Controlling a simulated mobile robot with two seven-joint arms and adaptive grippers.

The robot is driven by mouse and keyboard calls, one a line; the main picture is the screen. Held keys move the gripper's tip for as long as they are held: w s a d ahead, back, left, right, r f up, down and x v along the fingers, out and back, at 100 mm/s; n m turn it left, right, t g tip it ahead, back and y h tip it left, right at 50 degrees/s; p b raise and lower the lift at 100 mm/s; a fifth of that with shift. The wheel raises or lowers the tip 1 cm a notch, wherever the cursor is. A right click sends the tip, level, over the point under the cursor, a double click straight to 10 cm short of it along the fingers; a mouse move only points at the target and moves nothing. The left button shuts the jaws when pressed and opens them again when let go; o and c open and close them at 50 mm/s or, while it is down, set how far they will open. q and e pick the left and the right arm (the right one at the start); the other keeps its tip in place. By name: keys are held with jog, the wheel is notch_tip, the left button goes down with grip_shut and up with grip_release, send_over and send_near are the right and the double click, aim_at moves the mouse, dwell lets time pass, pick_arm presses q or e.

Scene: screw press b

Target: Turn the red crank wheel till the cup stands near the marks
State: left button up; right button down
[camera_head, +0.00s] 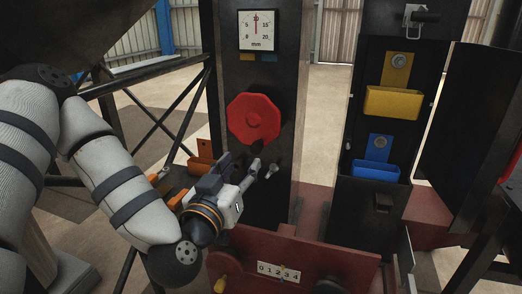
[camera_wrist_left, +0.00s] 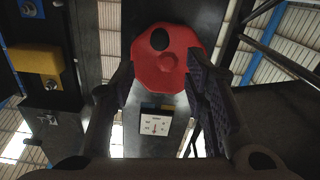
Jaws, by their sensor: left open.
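The red crank wheel (camera_head: 252,118) is on the dark upright panel, with a dark knob (camera_head: 257,146) at its lower edge. My left gripper (camera_head: 263,170) is open and empty, just below the wheel and apart from it as far as I can tell. In the left wrist view, the wheel (camera_wrist_left: 168,65) shows beyond and between the open fingers (camera_wrist_left: 160,85), with its knob (camera_wrist_left: 160,39) near the top. A yellow cup-like bin (camera_head: 393,103) and a blue one (camera_head: 375,171) hang on the right column; I cannot tell which is the cup. My right gripper is not in view.
A round-scale dial marked mm (camera_head: 257,31) is above the wheel; it also shows in the left wrist view (camera_wrist_left: 155,124). A red-brown front plate (camera_head: 300,248) with a 0-to-4 scale is below. An orange bin (camera_head: 200,166) is left of the panel.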

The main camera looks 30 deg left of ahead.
aim_at(255, 151)
pick_arm(q)
jog(key=x, duration=0.3)
jog(key=b+x, duration=0.1)
jog(key=x, duration=0.3)
jog(key=b+x, duration=0.1)
jog(key=x, duration=0.2)
jog(key=shift+w+f, duration=0.2)
jog(key=shift+f, duration=0.2)
grip_shut()
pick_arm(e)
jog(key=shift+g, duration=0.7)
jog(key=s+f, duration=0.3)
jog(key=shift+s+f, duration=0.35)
